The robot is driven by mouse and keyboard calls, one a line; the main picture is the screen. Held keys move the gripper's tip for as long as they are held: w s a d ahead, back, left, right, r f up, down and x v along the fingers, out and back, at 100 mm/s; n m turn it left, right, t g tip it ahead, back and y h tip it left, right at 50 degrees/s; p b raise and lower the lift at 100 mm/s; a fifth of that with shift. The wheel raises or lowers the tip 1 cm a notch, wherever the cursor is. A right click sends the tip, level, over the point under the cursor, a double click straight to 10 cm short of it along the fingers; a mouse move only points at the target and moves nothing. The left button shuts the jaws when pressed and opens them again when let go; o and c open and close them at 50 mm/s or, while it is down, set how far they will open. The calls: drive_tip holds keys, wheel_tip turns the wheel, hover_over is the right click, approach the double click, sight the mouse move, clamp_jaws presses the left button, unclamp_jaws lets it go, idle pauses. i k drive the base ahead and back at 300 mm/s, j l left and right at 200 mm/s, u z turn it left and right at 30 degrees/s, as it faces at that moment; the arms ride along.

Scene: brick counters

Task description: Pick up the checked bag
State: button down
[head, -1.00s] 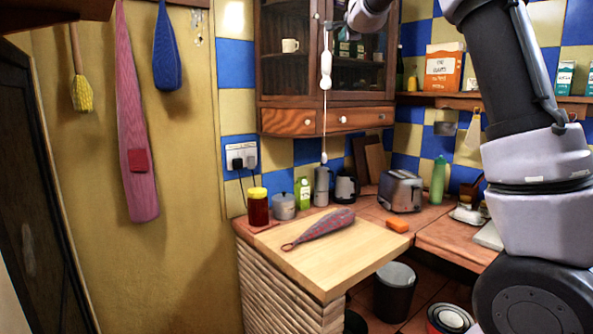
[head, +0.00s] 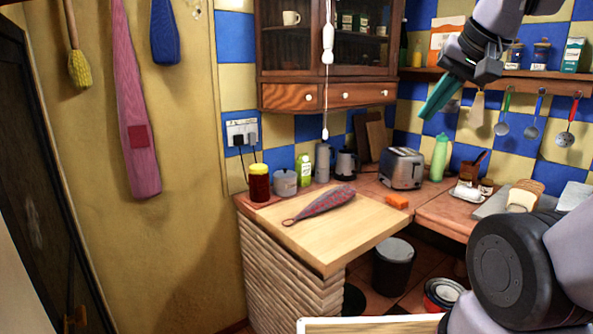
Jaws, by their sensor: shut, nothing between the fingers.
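A checked bag (head: 322,203), dark grey-blue and red with a loop at its left end, lies flat on the pale wooden counter top (head: 345,240). My gripper (head: 430,110), with teal fingers, is in the upper right of the head view. It points down and to the left, well above and to the right of the bag. Its fingers are together and hold nothing. It is apart from the bag and from the counter.
A red jar with a yellow lid (head: 259,184) and a grey pot (head: 285,183) stand behind the bag. An orange block (head: 397,202) and a toaster (head: 401,168) are to its right. A wall shelf (head: 500,82) lies behind my gripper. A bin (head: 393,266) stands below.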

sight(335, 196)
drive_tip(key=i+j, duration=0.2)
drive_tip(key=i, duration=0.2)
drive_tip(key=i+j+u, duration=0.15)
drive_tip(key=i, duration=0.3)
